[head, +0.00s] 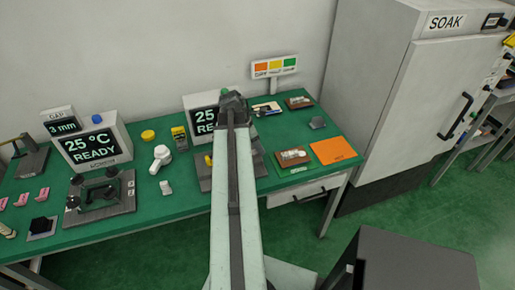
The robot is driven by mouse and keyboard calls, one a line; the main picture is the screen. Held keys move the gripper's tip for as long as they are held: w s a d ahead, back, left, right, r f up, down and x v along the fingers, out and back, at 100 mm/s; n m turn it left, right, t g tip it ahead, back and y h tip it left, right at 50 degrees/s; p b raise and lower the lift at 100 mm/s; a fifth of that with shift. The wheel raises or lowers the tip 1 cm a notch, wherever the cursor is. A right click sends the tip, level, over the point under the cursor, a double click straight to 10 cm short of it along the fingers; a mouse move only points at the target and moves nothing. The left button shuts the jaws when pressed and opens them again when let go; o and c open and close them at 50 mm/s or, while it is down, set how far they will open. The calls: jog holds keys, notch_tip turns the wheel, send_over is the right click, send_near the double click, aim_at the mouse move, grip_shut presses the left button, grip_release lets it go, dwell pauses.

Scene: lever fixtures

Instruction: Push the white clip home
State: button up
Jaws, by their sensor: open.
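Several small white pieces are on the green bench, and I cannot tell which is the white clip. One is a white lever-like piece (161,156) left of my arm. A smaller white block (166,187) is just in front of it. Another white piece (293,155) lies on a brown holder right of my arm. My gripper (233,97) is at the far end of my arm, in front of a "25 °C" display. It looks dark and small, and I see nothing held in it. My arm hides part of the bench and fixture behind it.
A "25 °C READY" box (92,148) and a dark clamp fixture (100,193) stand at left. An orange sheet (333,150) lies near the bench's right edge. A tall SOAK cabinet (420,100) stands right of the bench. Bare bench shows around the white pieces.

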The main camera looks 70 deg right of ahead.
jog(key=shift+r, duration=0.1)
jog(key=shift+c, duration=0.4)
grip_shut()
dwell(0.8)
